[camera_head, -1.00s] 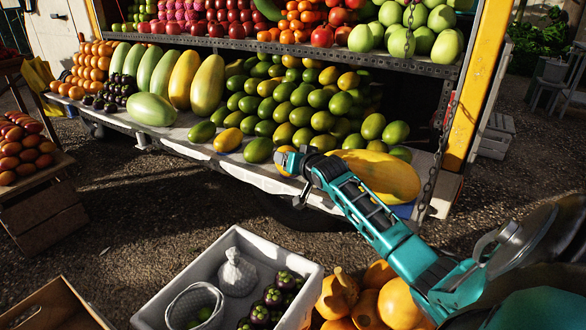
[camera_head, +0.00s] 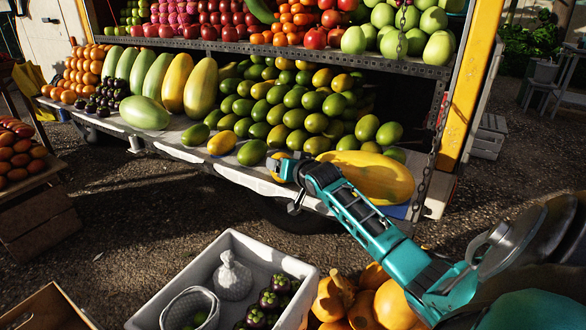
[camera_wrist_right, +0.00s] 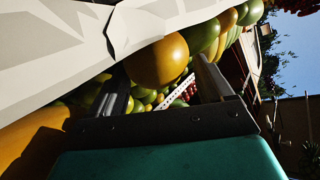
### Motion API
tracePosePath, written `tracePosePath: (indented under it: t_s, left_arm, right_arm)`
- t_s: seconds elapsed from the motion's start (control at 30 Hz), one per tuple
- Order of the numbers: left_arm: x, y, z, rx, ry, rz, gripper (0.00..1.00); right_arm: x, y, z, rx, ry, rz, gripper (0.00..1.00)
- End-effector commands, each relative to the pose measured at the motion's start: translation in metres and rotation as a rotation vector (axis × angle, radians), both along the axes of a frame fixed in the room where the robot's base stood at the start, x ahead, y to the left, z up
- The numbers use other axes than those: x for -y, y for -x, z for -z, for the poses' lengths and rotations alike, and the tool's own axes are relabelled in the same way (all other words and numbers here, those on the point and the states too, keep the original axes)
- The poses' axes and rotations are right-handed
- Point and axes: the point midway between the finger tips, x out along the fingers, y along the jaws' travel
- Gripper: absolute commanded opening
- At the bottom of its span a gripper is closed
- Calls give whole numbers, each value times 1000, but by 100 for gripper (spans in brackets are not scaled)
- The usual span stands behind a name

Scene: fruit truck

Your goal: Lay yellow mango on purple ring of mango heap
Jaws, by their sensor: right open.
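A yellow-orange mango (camera_head: 283,157) sits at the front edge of the truck's lower shelf, partly covered by my right gripper in the head view. In the right wrist view the yellow mango (camera_wrist_right: 157,62) shows between and just beyond the fingers. My right gripper (camera_head: 283,187) is open at the shelf edge; contact with the mango cannot be told. The mango heap (camera_head: 290,100), mostly green with some yellow fruit, rises behind it on the same shelf. Another yellow mango (camera_head: 222,142) lies to the left. I can make out no purple ring. My left gripper is out of view.
A large yellow melon (camera_head: 370,178) lies right of the gripper, close behind my right arm. A chain (camera_head: 436,140) hangs at the shelf's right end. The upper shelf (camera_head: 300,54) overhangs the heap. A white crate (camera_head: 180,275) stands below in front.

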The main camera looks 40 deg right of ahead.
Motion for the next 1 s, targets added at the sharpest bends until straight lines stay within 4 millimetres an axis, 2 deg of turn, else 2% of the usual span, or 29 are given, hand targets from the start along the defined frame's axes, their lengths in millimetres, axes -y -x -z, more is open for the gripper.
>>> tracePosePath:
  t_s: [0.17, 0.6, 0.8, 1.0]
  left_arm:
    - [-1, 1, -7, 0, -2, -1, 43]
    - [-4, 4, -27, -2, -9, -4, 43]
    - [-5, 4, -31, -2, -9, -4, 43]
    - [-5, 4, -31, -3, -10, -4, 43]
  right_arm:
    - [-6, 17, -9, -2, 1, -2, 80]
    - [-28, 89, -36, 0, -1, -1, 80]
    - [-33, 105, -42, 1, -1, -1, 80]
    - [-35, 108, -41, -1, 0, -2, 80]
